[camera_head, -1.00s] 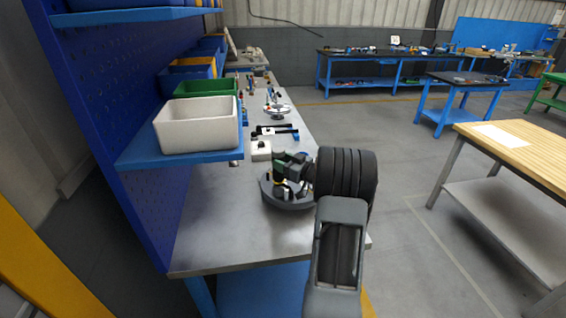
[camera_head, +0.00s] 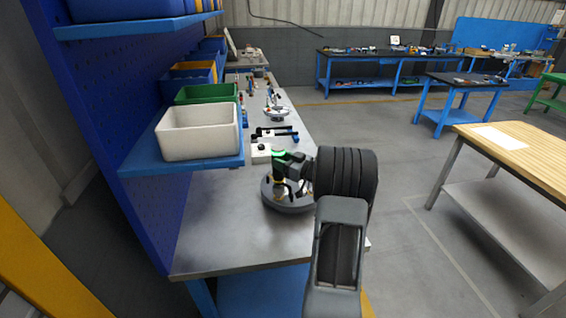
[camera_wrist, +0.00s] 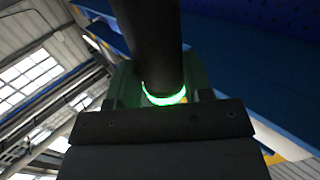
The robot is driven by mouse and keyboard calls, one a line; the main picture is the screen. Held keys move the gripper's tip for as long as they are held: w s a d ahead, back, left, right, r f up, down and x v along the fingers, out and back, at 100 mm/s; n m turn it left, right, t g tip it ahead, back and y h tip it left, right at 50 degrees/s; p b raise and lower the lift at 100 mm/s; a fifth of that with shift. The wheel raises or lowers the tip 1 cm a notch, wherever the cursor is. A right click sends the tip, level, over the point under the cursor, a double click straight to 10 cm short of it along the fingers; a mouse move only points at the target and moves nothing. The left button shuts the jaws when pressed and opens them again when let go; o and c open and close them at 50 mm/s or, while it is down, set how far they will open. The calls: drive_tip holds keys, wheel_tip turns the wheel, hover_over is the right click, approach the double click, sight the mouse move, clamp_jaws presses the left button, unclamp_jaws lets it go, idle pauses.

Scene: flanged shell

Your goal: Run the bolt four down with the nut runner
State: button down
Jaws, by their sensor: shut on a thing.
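The flanged shell (camera_head: 290,207) is a dark round part on the near end of the grey bench, with small brass-coloured pieces on top. My gripper (camera_head: 291,164) is above it in the head view, shut on the dark nut runner (camera_head: 279,158). A green light glows at the tool's top. In the wrist view the nut runner (camera_wrist: 150,40) is a dark cylinder with a lit green ring (camera_wrist: 165,97), just beyond the dark gripper edge (camera_wrist: 160,120). The tool's lower end is over the shell. Which bolt it is at, and whether it touches one, I cannot tell.
A white block (camera_head: 261,154) stands just behind the shell. Black and blue tools (camera_head: 275,133) lie farther back. A white bin (camera_head: 199,131) sits on the blue shelf at left, overhanging the bench. The near left bench top (camera_head: 215,235) is clear.

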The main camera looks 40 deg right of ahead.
sight(283, 151)
drive_tip(key=shift+r+p, duration=1.25)
drive_tip(key=shift+r, duration=0.65)
